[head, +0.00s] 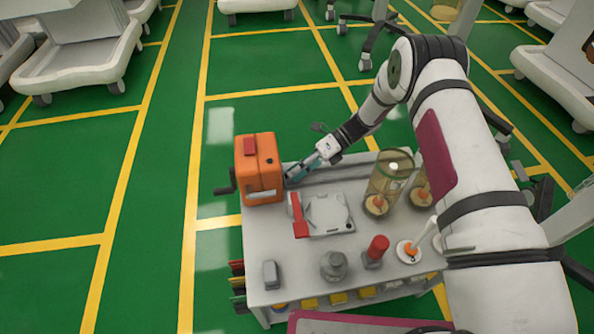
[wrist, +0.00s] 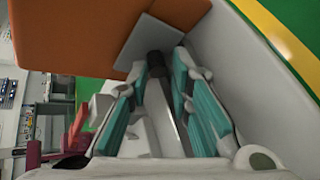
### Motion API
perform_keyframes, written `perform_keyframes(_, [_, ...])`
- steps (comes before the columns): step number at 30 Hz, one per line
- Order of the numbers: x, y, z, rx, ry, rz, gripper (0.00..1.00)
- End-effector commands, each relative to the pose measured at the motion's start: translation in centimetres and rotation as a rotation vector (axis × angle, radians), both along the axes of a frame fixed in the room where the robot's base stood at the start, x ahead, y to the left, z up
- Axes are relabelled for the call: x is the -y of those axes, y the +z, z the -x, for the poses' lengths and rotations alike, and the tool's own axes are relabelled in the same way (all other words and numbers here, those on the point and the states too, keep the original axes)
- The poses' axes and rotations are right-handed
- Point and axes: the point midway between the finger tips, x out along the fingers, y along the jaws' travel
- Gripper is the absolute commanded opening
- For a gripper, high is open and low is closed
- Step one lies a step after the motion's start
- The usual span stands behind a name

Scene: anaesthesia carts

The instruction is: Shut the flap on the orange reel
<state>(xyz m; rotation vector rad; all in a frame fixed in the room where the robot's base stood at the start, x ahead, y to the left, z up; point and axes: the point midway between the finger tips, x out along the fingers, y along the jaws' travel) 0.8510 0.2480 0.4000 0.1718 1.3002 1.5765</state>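The orange reel (head: 258,168) stands upright at the back left corner of the cart top, with a dark crank on its left side. In the wrist view its orange body (wrist: 85,32) fills the upper left. A light grey plate (wrist: 148,42), apparently the flap, sticks out from the orange body at an angle. My gripper (head: 291,175) is low beside the reel's right side. In the wrist view, the teal fingers of my gripper (wrist: 160,68) are apart, with their tips close under the plate. A dark round thing shows between them; I cannot tell whether anything touches.
The grey cart top (head: 300,262) also holds a white device with a red bar (head: 300,215), glass canisters (head: 388,183), a red-topped piece (head: 377,250) and a grey knob (head: 334,265). Green floor is open left of the cart.

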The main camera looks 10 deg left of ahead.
Motion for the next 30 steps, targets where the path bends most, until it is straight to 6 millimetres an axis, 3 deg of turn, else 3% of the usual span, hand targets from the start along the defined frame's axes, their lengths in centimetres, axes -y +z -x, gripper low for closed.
perform_keyframes(11, [0.6, 0.4, -0.4, -0.001, 0.000, -0.001, 0.23])
perform_keyframes(24, [6.9, 4.1, -4.1, 0.001, -0.002, 0.001, 0.23])
perform_keyframes(30, [8.7, 5.3, -5.2, 0.001, 0.000, -0.001, 0.23])
